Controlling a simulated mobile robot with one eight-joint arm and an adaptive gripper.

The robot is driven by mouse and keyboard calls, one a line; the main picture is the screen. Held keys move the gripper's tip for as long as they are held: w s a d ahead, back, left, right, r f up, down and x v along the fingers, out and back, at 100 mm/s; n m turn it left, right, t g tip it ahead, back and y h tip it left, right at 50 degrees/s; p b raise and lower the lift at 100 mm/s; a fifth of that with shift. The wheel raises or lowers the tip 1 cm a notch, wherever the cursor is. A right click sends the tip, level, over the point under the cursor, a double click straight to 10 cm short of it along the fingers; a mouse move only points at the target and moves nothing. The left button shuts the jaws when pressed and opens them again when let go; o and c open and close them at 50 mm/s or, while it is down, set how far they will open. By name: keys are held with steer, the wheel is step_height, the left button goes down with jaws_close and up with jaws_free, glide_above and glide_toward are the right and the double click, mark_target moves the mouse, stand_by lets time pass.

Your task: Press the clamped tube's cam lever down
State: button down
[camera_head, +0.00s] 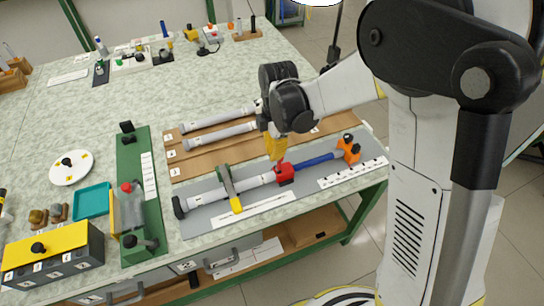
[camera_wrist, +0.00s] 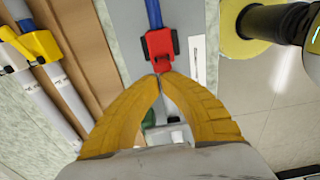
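A grey tube (camera_head: 205,197) lies on the grey board (camera_head: 200,222), with a green-grey clamp bar (camera_head: 226,182) across it that ends in a yellow tip. At its right end is a red cam block (camera_head: 285,175), from which a blue rod (camera_head: 318,161) runs on to an orange bracket (camera_head: 349,147). A small red lever part (camera_head: 280,163) stands up at the block. My gripper (camera_head: 279,157) has yellow fingers pointing down at this lever. In the wrist view the fingertips (camera_wrist: 159,76) meet right at the near edge of the red block (camera_wrist: 161,47); contact is unclear.
Two more grey tubes (camera_head: 213,136) lie on the brown board (camera_head: 188,164) behind. A green fixture (camera_head: 137,165), teal tray (camera_head: 92,201) and yellow-topped box (camera_head: 52,250) stand at left. A white strip (camera_head: 352,172) lies near the table's front edge.

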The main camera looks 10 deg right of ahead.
steer(key=shift+w+d+y, duration=0.1)
steer(key=shift+d+y, duration=0.45)
steer(key=shift+y, duration=0.05)
steer(key=shift+w+d+f, duration=0.1)
steer(key=shift+w+d, duration=0.1)
steer(key=shift+d, duration=0.4)
steer(key=shift+w+d+f, duration=0.1)
steer(key=shift+w+d, duration=0.05)
steer(key=shift+d, duration=0.4)
steer(key=shift+w+d+f+b, duration=0.2)
steer(key=shift+d+f, duration=0.1)
steer(key=shift+d, duration=0.25)
steer(key=shift+w+d+f+b, duration=0.15)
steer(key=shift+d+f, duration=0.15)
steer(key=shift+d, duration=0.2)
steer(key=shift+s+a, duration=0.1)
steer(key=shift+s+a+f+b, duration=0.15)
steer(key=shift+a+f+b, duration=0.15)
steer(key=shift+a, duration=0.35)
steer(key=shift+r, duration=0.1)
